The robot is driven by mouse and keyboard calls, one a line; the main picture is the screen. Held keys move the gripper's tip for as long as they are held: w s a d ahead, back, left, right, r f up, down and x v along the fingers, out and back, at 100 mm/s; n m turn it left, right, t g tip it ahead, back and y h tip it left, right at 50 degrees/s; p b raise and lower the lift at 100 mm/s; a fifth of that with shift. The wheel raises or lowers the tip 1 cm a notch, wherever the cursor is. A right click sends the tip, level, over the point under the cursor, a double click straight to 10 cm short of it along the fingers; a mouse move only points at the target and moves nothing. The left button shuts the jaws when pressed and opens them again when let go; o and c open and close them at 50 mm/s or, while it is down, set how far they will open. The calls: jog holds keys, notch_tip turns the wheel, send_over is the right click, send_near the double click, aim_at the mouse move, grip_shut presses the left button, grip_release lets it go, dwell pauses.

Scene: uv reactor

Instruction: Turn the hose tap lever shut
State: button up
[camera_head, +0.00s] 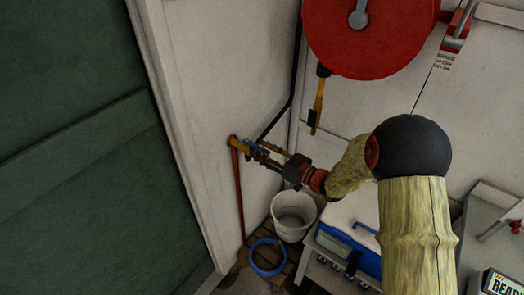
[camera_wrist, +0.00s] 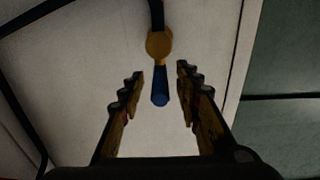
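The hose tap has a yellow brass body (camera_head: 234,142) on the white wall, with a copper pipe dropping below it. It also shows at the top middle of the wrist view (camera_wrist: 159,44). Its blue lever (camera_wrist: 160,86) points toward me, between my two fingers, with gaps on both sides. My gripper (camera_wrist: 160,72) is open, its yellow-brown fingers spread around the lever without visible contact. In the head view my gripper (camera_head: 266,153) is at the tap and partly hides the lever.
A red hose reel (camera_head: 362,32) hangs above on the wall. A blue and white box (camera_head: 345,243) stands at the lower right. A green door (camera_head: 80,150) fills the left.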

jog(key=c, duration=0.3)
grip_shut()
dwell(0.7)
